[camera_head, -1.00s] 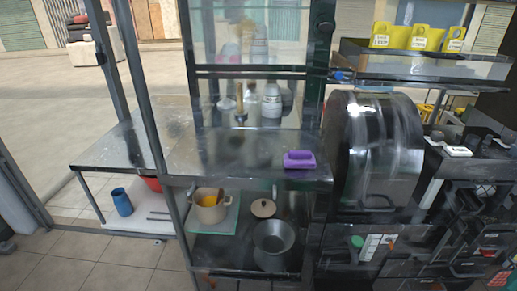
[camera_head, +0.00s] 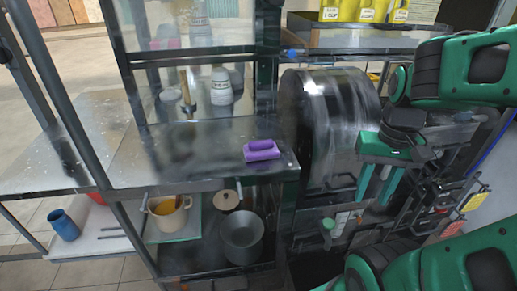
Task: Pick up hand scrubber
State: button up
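The purple hand scrubber (camera_head: 262,151) lies on the metal counter (camera_head: 210,172), close to its front right corner. Its handle is on top. My gripper (camera_head: 374,196) hangs to the right of the scrubber, in front of the dark drum-shaped machine. Its two green fingers point down and are apart, with nothing seen between them. It is clear of the scrubber and does not touch it.
The round drum of the press (camera_head: 335,120) stands right of the scrubber. A glass panel, jars and a white bottle (camera_head: 221,88) are behind it. Below are a yellow-filled pot (camera_head: 168,215) and a grey pot (camera_head: 242,238). The counter left of the scrubber is clear.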

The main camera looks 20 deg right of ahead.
jog(key=o, duration=0.7)
jog(key=shift+s+a+r, duration=0.1)
jog(key=shift+s+r, duration=0.15)
jog(key=shift+r, duration=0.45)
jog(key=w+a+r+m, duration=0.3)
jog(key=w+a+m, duration=0.1)
jog(key=w, duration=0.4)
jog(key=w+a+r+m, duration=0.4)
jog(key=w+a, duration=0.3)
jog(key=w, duration=0.1)
jog(key=w+a+r+m, duration=0.4)
jog(key=w+a+m, duration=0.1)
jog(key=w, duration=0.3)
jog(key=shift+w+a, duration=0.4)
jog(key=shift+a, duration=0.2)
jog(key=shift+w+a, duration=0.2)
jog(key=shift+a, duration=0.15)
jog(key=shift+a+f+m, duration=0.1)
jog(key=shift+f+m, duration=0.2)
send_over(261, 141)
jog(key=f, duration=0.4)
jog(key=shift+w+a+f, duration=0.15)
jog(key=shift+w, duration=0.05)
jog(key=shift+s+f, duration=0.15)
jog(key=shift+f, duration=1.3)
jog(key=shift+s+f, duration=0.15)
jog(key=shift+f, duration=1.25)
